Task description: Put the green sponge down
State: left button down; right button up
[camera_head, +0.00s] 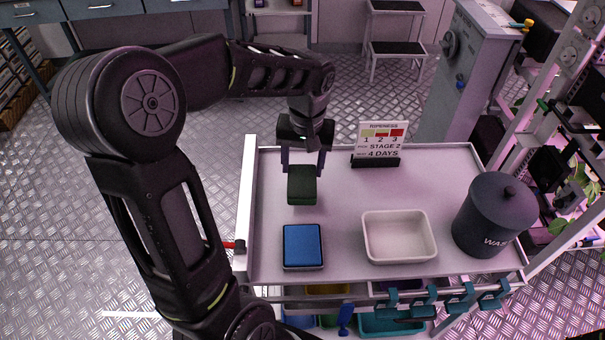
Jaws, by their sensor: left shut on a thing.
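The green sponge (302,186) is a dark green block over the left part of the white cart top (345,205). My left gripper (303,168) points down from above and is shut on the sponge, with a finger at each side of its upper end. I cannot tell whether the sponge touches the cart top. A blue sponge or pad (302,245) lies in front of it, near the cart's front edge. My right gripper is not in view.
A white tray (400,258) and a dark lidded waste bin (494,214) stand at the right. A ripeness sign (376,162) stands at the back. Teal clips (425,297) hang on the front rail. The cart top's middle is clear.

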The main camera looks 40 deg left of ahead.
aim_at(303, 171)
pick_arm(q)
jog(key=shift+f, duration=1.8)
jog(key=shift+f, duration=0.2)
jog(key=shift+c, duration=2.2)
grip_release()
jog(key=shift+r, duration=0.1)
notch_tip(303, 171, up, 12)
jog(key=shift+d+r, duration=0.15)
jog(key=shift+d, duration=0.3)
